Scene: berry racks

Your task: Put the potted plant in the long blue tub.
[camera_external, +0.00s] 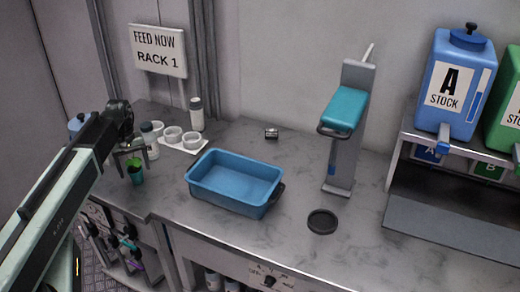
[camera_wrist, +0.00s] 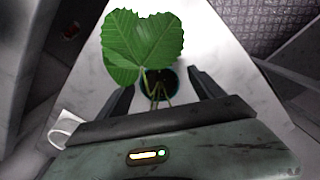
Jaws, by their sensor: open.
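The potted plant is a small dark green pot (camera_external: 136,174) with a green leaf, near the left end of the counter in the external view. In the wrist view its broad leaves (camera_wrist: 140,45) cover part of the dark pot (camera_wrist: 158,82). My gripper (camera_external: 128,154) is open, just above and around the plant; its fingers (camera_wrist: 160,88) show on either side of the pot, apart from it as far as I can tell. The long blue tub (camera_external: 235,182) stands on the counter to the right of the plant and looks empty.
A white tray with cups (camera_external: 183,139) and bottles (camera_external: 196,114) stand behind the plant. A grey stand with a teal top (camera_external: 343,108) and a black disc (camera_external: 322,221) are right of the tub. The counter's front edge is close to the plant.

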